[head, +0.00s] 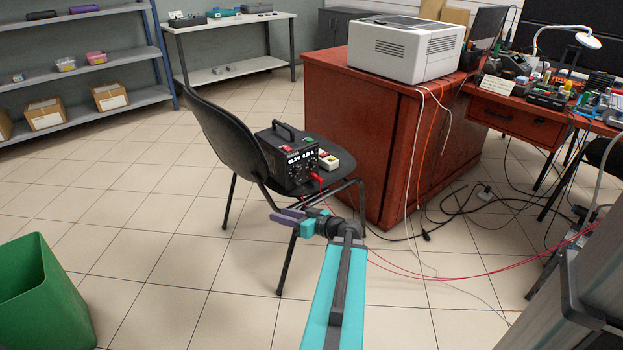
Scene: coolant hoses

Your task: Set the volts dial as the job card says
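A black box-shaped instrument (290,153) with a top handle, a lit display and knobs on its front stands on the seat of a black chair (226,128). Red leads plug into its lower front. The dial markings and display digits are too small to read. A cream card (497,88) with dark writing stands at the front edge of the red desk. I cannot read it or tell whether it is the job card.
A small white item with red and yellow parts (329,160) sits beside the instrument. A red cabinet (380,140) carries a grey-white machine (407,48). Cables and red leads lie on the floor at right. A green bin (40,295) stands at left. Floor left of the chair is clear.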

